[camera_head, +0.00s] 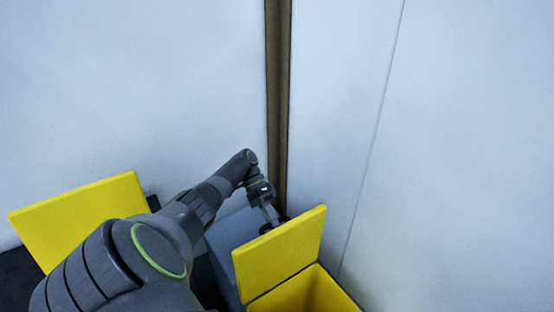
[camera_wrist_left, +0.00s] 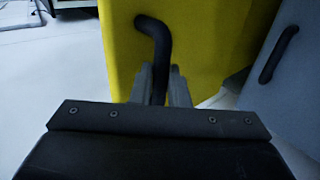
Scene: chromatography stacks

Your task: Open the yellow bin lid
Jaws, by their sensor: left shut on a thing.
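A yellow bin (camera_head: 310,294) stands at the bottom right of the head view, with its inside showing. Its yellow lid (camera_head: 280,250) is raised and stands tilted up at the bin's edge. My left gripper (camera_head: 272,218) reaches behind the lid, at its far side. In the left wrist view the yellow face of the lid (camera_wrist_left: 190,45) carries a black bent handle (camera_wrist_left: 154,32). The left fingers (camera_wrist_left: 164,84) are shut on the lower part of this handle. My right gripper is in neither view.
A second yellow panel (camera_head: 85,215) is raised at the left, partly behind my arm. A blue-grey panel (camera_head: 228,240) stands behind the bin; a grey panel (camera_wrist_left: 290,75) with a black handle (camera_wrist_left: 279,54) shows in the wrist view. White walls (camera_head: 440,150) stand close behind.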

